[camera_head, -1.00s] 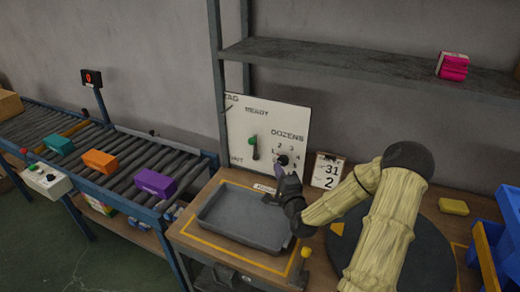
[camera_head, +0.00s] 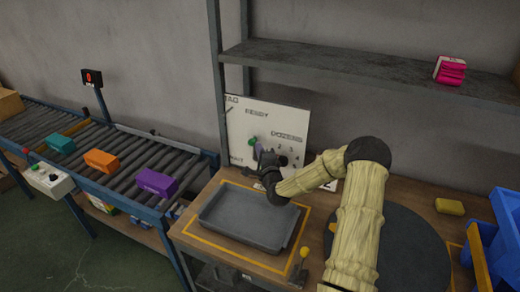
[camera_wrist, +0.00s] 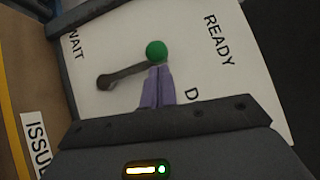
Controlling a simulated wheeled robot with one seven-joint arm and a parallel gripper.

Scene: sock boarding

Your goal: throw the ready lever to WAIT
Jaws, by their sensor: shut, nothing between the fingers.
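The ready lever has a green knob (camera_head: 251,141) and sits on the white panel (camera_head: 290,118) between the words READY and WAIT. In the wrist view the green knob (camera_wrist: 156,51) is at the end of a dark arm that runs left to its pivot (camera_wrist: 105,82). The knob end points toward the READY side. My gripper (camera_head: 262,152) is at the panel, just right of the knob. In the wrist view its purple fingers (camera_wrist: 157,72) are shut and empty, with the tips at the lever arm just below the knob. I cannot tell whether they touch it.
A grey tray (camera_head: 245,241) lies on the bench below the panel. The DOZENS dial is partly hidden behind my gripper. A shelf (camera_head: 360,66) runs above to the right. A roller conveyor (camera_head: 120,162) with coloured boxes stands left.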

